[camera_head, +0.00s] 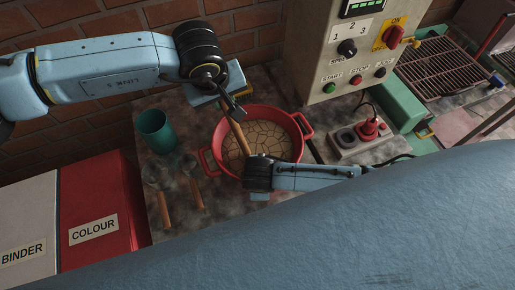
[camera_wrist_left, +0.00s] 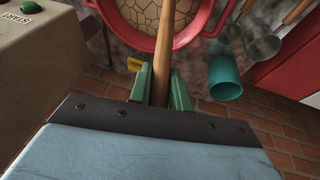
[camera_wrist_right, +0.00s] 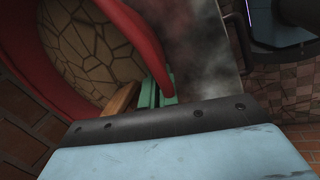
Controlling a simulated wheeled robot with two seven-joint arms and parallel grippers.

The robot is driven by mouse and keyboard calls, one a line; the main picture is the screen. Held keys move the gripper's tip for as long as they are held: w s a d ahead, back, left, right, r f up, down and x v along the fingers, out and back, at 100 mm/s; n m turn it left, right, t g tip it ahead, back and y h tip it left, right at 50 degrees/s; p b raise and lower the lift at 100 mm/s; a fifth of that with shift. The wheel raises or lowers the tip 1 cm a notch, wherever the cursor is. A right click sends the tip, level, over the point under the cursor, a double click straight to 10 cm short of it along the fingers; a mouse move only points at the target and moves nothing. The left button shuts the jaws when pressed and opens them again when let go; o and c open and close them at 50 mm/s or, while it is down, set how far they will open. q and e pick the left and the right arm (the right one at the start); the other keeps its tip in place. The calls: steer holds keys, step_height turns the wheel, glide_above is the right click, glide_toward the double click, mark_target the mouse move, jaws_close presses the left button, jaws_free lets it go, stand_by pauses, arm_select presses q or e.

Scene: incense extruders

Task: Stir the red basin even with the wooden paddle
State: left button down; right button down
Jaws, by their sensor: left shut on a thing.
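The red basin (camera_head: 301,135) stands on the stained bench and holds a tan mass with a cracked, plate-like surface. My left gripper (camera_head: 232,112) is shut on the wooden paddle's handle (camera_head: 240,138) above the basin's far side. The handle slants down into the basin. In the left wrist view the handle (camera_wrist_left: 165,45) stands between the green fingers (camera_wrist_left: 161,88). My right gripper is at the basin's near rim; in the right wrist view its green fingers (camera_wrist_right: 155,92) are close beside a red strip of the basin (camera_wrist_right: 150,40). Whether they grip it is unclear. A wooden piece (camera_wrist_right: 122,103) shows beside them.
A teal cup (camera_head: 156,130) and two wooden-handled tools (camera_head: 166,208) are left of the basin. Binder (camera_head: 28,225) and colour (camera_head: 100,205) bins stand front left. A control box (camera_head: 345,60) and a socket block (camera_head: 358,140) are at the right.

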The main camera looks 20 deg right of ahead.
steer(key=shift+d, duration=0.1)
arm_select(q)
steer(key=w+d, duration=0.4)
steer(key=d, duration=0.2)
steer(key=shift+w+d, duration=0.3)
steer(key=shift+d, duration=0.05)
stand_by(0.6)
steer(key=shift+r, duration=0.1)
steer(key=w+a+v, duration=0.1)
steer(key=v, duration=1.3)
steer(key=shift+w+r, duration=0.15)
steer(key=shift+w, duration=0.25)
